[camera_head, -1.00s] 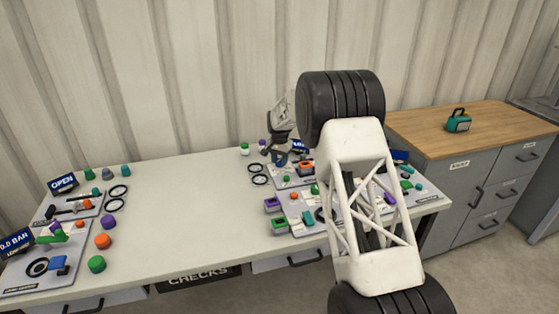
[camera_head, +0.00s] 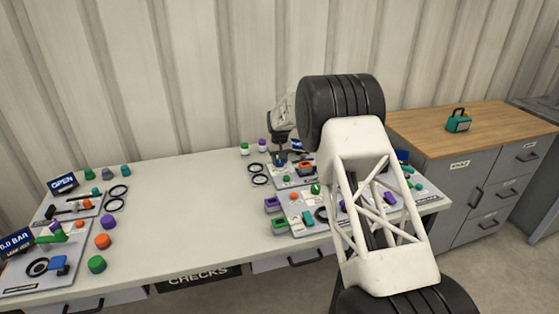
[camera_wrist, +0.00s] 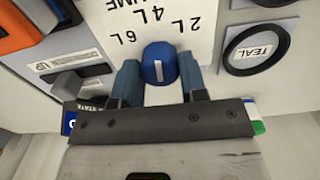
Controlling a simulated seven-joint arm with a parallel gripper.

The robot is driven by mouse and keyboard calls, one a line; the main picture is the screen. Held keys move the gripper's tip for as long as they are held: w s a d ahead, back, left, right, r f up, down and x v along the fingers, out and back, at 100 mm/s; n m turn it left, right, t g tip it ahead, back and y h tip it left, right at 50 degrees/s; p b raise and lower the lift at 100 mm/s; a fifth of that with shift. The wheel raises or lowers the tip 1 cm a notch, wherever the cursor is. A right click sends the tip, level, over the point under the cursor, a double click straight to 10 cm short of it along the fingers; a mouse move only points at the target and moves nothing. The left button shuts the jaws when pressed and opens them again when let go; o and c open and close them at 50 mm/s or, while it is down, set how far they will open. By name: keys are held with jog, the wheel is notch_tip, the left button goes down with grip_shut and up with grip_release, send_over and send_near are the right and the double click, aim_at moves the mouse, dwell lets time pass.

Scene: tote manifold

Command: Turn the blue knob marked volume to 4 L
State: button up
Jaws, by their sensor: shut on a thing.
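The blue knob (camera_wrist: 158,64) stands on a pale panel in the wrist view, with a white line on it running nearly up and down in the picture. The printed scale (camera_wrist: 155,15) beside it reads 2 L, 4 L and 6 L; 4 L lies above the knob, 6 L to its upper left, 2 L to its upper right. My gripper (camera_wrist: 160,80) is shut on the knob, one blue finger on each side. In the head view my gripper (camera_head: 280,160) is small at the back of the right-hand panels, and the knob cannot be made out.
A dark ring marked TEAL (camera_wrist: 258,48) is right of the knob; an orange part (camera_wrist: 15,28) is at upper left. In the head view, two black rings (camera_head: 258,173) lie left of the panels. The table middle (camera_head: 190,215) is clear.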

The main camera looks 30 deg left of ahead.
aim_at(280, 160)
jog(key=shift+n, duration=0.5)
jog(key=o, duration=0.9)
jog(key=shift+r, duration=0.1)
jog(key=shift+r, duration=3.75)
